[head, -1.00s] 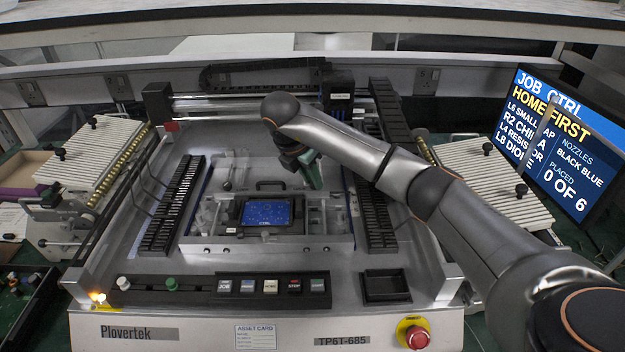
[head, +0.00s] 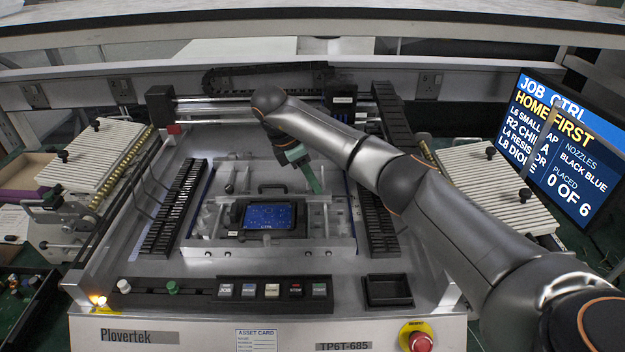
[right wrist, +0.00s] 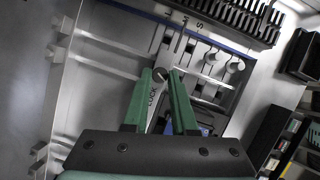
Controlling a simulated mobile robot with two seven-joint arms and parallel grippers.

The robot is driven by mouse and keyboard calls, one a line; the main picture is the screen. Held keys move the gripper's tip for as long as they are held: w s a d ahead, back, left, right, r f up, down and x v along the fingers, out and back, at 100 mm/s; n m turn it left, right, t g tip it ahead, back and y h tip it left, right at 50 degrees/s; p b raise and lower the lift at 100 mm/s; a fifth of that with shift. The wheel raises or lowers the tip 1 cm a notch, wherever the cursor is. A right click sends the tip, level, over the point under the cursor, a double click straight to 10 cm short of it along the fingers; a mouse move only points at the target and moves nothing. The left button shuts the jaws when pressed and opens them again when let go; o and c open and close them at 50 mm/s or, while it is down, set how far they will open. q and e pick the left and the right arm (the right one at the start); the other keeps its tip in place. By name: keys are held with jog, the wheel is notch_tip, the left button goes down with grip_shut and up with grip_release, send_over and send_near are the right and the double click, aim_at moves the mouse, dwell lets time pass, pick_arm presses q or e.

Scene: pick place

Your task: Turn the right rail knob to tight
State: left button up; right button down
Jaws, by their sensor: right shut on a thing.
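My right gripper (head: 318,190) has green fingers and reaches down at the right end of the rail frame (head: 332,242) around the blue board. In the right wrist view its two fingertips (right wrist: 162,75) are shut on the small round rail knob (right wrist: 160,74), with the word LOCK printed close by on the metal. The knob is mostly hidden by the fingers, and in the head view I cannot make it out. I cannot read whether it is loose or tight. The blue board (head: 268,216) lies in its dark holder. My left gripper is not in view.
Dark slotted racks stand left (head: 175,205) and right (head: 378,225) of the rail frame. A button strip (head: 240,304), a small black tray (head: 388,290) and a red stop button (head: 420,341) lie in front. A screen (head: 560,140) stands at right.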

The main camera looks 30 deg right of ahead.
dwell(0.3)
jog(key=c, duration=0.7)
grip_release()
jog(key=shift+a+r, duration=0.15)
jog(key=shift+r, duration=0.15)
jog(key=p+v, duration=0.2)
jog(key=v, duration=1)
jog(key=shift+f, duration=0.1)
